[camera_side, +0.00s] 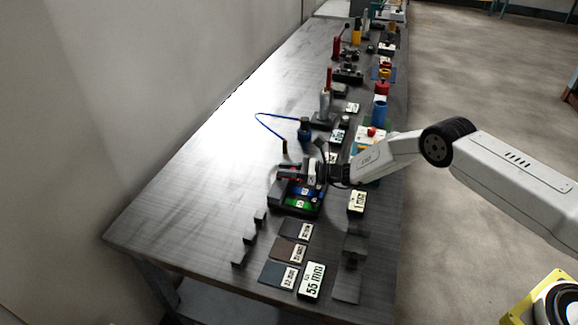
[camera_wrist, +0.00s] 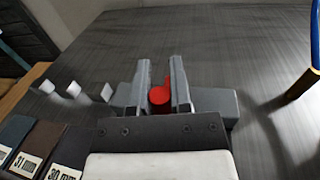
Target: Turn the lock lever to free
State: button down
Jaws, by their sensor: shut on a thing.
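The red lever (camera_wrist: 159,98) shows in the wrist view as a round red end with a red part behind it. It stands between the two fingers of my gripper (camera_wrist: 160,84), which are shut on it. In the side view my gripper (camera_side: 303,173) is low over a dark fixture (camera_side: 275,195), and a small red part (camera_side: 287,174) shows beside the fingers. The fixture carries a blue panel and a green panel (camera_side: 299,203) at its front. The lever's pivot and any lock marks are hidden by my gripper, so I cannot tell its angle.
Several labelled plates (camera_side: 280,272) and small dark blocks (camera_side: 249,238) lie in front. Several tools and coloured posts (camera_side: 380,110) line the table's right side. The table's left part is clear.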

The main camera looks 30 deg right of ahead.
dwell(0.4)
jog(key=c, duration=0.5)
grip_release()
jog(key=shift+c, duration=0.2)
jog(key=shift+d, duration=0.1)
jog(key=shift+v, duration=3.85)
